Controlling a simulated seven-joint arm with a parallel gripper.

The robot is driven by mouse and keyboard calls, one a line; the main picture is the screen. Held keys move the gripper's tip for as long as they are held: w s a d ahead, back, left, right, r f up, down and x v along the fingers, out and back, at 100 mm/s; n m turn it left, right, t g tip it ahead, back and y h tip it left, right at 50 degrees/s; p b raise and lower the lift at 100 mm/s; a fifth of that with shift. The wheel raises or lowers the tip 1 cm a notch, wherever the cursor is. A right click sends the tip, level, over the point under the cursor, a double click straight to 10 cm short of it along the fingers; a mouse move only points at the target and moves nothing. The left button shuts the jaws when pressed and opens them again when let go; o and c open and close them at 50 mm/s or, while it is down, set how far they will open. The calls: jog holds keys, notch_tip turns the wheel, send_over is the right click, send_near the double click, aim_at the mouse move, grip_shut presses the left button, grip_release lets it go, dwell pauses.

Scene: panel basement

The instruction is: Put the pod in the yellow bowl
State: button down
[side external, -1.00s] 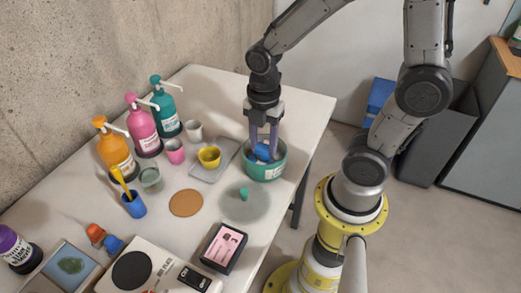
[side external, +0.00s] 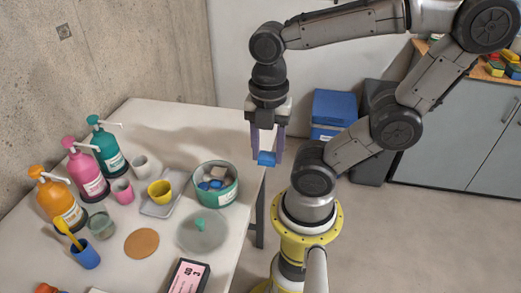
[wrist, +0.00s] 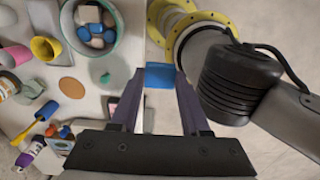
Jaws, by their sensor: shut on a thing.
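My gripper (side external: 266,152) is shut on a small blue pod (side external: 267,160), a blocky piece between its fingertips. It holds the pod in the air, right of the teal tub and beyond the table's right edge in the side external view. The wrist view also shows the pod (wrist: 159,76) between the fingers. The yellow bowl (side external: 160,190) is small and cup-like and stands on a grey tray (side external: 150,207), left of the tub. It appears at the left of the wrist view (wrist: 43,49), apart from the gripper.
The teal tub (side external: 220,200) holds several blue and pale pieces. A round lid (side external: 195,236) with a teal knob lies before it. Pink (side external: 122,192) and white (side external: 141,166) cups, pump bottles (side external: 105,150) and a cork disc (side external: 141,243) are nearby. The table's far end is clear.

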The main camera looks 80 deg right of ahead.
jog(key=w+r, duration=0.3)
jog(key=w, duration=2.1)
jog(key=w+f, duration=0.3)
jog(key=f, duration=0.8)
jog(key=shift+w+a, duration=0.3)
jog(key=shift+c, duration=1.5)
grip_release()
